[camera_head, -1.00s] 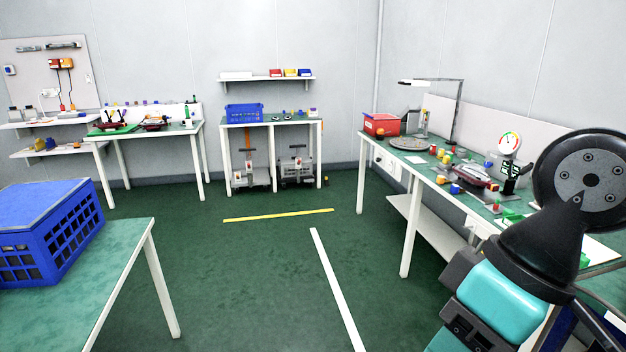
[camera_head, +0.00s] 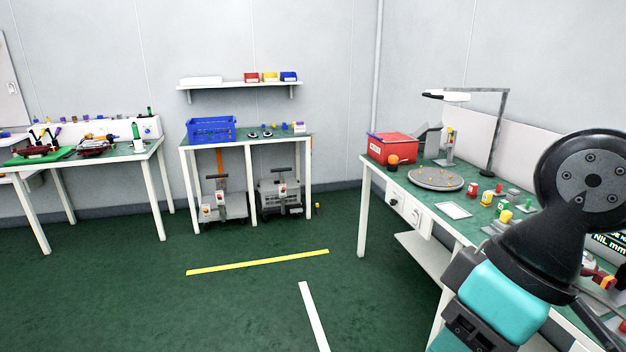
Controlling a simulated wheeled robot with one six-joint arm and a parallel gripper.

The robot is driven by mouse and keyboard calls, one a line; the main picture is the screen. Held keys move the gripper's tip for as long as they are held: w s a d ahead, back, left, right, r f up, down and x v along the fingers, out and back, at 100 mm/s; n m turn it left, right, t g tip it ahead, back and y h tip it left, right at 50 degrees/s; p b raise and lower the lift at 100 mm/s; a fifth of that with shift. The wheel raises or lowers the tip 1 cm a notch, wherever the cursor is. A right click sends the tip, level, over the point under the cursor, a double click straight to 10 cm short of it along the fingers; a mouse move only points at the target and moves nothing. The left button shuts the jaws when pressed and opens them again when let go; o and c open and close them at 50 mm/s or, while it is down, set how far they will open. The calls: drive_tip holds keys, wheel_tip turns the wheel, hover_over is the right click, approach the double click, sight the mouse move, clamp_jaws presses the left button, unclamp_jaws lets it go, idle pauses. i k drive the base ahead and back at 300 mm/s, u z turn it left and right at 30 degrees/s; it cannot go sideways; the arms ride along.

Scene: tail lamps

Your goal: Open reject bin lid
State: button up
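A red box (camera_head: 391,149) with a blue upper edge and a small white label stands at the far left end of the right-hand workbench (camera_head: 378,180). It looks like the reject bin; its label is too small to read. Whether its top is covered by a lid is hard to tell from here. An orange and dark round object shows at its front right corner. My arm fills the right side of the view, well short of the red box. My gripper itself is out of the frame.
A round grey tray (camera_head: 435,179), small coloured parts and a desk lamp (camera_head: 490,130) are on the right bench. A blue crate (camera_head: 211,129) sits on the back table, with two wheeled units below. Open green floor with a yellow stripe (camera_head: 258,262) lies ahead.

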sight(396, 137)
drive_tip(key=u, duration=0.1)
drive_tip(key=i, duration=3.95)
drive_tip(key=u, duration=0.15)
